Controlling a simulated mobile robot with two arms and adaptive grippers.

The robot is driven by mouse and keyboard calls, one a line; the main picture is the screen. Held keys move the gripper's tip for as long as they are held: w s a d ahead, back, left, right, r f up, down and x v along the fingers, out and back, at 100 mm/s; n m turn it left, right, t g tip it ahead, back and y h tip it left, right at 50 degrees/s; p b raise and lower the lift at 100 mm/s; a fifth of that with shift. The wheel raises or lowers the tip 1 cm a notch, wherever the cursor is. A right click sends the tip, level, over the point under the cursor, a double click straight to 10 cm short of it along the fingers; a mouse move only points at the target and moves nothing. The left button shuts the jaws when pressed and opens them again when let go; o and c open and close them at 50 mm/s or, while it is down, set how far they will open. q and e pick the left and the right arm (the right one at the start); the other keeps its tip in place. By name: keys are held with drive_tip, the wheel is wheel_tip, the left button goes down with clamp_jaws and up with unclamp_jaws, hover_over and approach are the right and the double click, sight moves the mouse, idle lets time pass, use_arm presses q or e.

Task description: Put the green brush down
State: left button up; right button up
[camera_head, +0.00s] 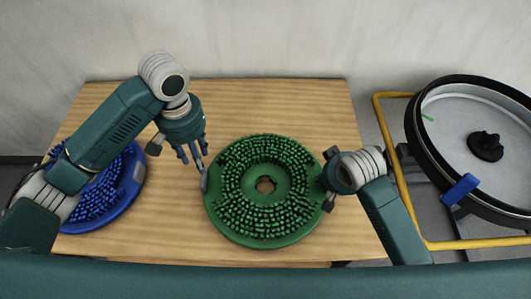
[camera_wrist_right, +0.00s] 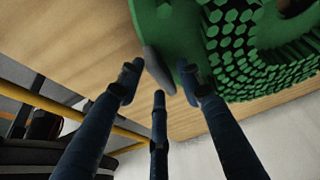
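The round green brush (camera_head: 226,212) appears to lie flat on the wooden table (camera_head: 300,110), bristles up, with a hole in its middle. It has a grey tab at its left edge and another at its right. My left gripper (camera_head: 194,160) is open, with its fingers pointing down just beside the left tab. My right gripper (camera_head: 331,180) is at the brush's right edge. In the right wrist view, its fingers (camera_wrist_right: 157,85) are spread apart around the grey tab (camera_wrist_right: 158,70), with gaps visible; the brush (camera_wrist_right: 245,60) fills the upper right.
A blue brush (camera_head: 120,185) lies at the table's left, partly hidden under my left arm. To the right of the table stands a round black-rimmed scrubber tank (camera_head: 455,125) with a blue clip and a yellow frame (camera_head: 385,125). The back of the table is clear.

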drive_tip(key=v, duration=1.1)
drive_tip(key=shift+s+r, duration=0.2)
drive_tip(key=shift+r, duration=0.15)
